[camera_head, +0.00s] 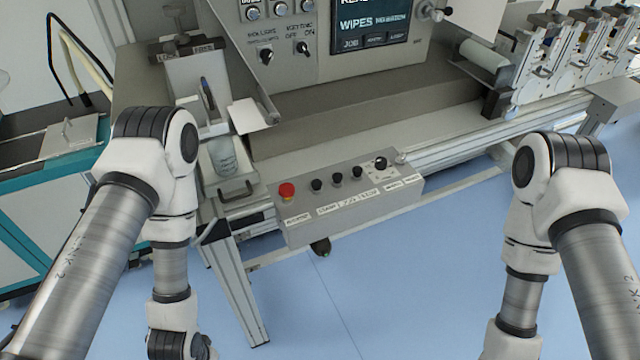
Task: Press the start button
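A grey control box (345,205) is mounted on the front of the machine in the middle of the view. Its sloped top carries a red mushroom button (287,190) at the left, several small black buttons or knobs (337,180) in a row, and a black dial (381,163) at the right. White labels lie below them, too small to read surely, so I cannot tell which one is the start button. A small dark part with a green spot (320,247) shows under the box. Both my arms bend downward on either side; both grippers are outside the view.
The machine's upper panel has a screen (372,22) reading "WIPES" and switches (267,55). A teal-edged bench (50,177) stands at the left, with a grey leg frame (238,290) beside the box. Blue floor (420,290) in front of the box is clear.

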